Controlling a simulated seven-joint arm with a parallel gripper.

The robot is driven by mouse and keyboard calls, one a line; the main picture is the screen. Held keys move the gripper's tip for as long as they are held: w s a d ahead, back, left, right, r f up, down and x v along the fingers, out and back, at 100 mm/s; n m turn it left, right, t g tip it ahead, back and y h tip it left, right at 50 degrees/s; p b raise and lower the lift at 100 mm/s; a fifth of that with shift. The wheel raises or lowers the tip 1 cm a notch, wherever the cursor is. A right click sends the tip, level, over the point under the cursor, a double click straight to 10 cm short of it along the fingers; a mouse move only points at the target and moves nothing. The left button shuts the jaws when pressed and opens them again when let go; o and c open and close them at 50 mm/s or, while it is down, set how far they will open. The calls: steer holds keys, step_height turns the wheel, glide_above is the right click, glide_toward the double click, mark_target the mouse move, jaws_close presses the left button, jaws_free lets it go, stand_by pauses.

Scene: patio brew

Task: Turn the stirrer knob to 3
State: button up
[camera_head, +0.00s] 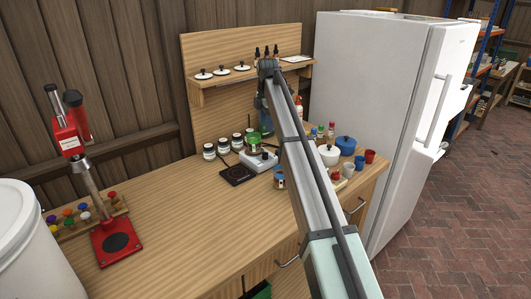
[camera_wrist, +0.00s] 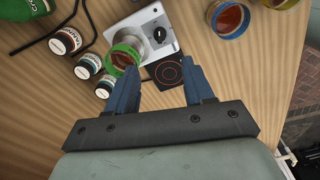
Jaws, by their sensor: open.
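The stirrer is a pale grey box (camera_wrist: 150,22) at the top of the wrist view, also on the bench in the head view (camera_head: 258,161). Its black round knob (camera_wrist: 159,34) faces the wrist camera; I cannot read its setting. A green-rimmed vessel with brown contents (camera_wrist: 122,54) is beside the knob. My gripper (camera_wrist: 159,70) is open, its blue fingers apart with nothing between them that I can see held. The knob lies beyond the fingertips, apart from them. In the head view my arm partly hides this area.
A black plate with a red ring (camera_wrist: 169,73) lies beside the stirrer. Several labelled jars (camera_wrist: 87,67) stand to its left. A white pot (camera_head: 329,155) and cups are farther right in the head view. The bench front left (camera_head: 180,225) is clear.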

mark_target(265, 155)
steer(key=shift+n, duration=0.3)
steer(key=f, duration=1.3)
steer(key=shift+w+a+f, duration=0.2)
steer(key=shift+w+f, duration=0.1)
steer(key=shift+f, duration=0.1)
steer(key=shift+c, duration=0.5)
jaws_close()
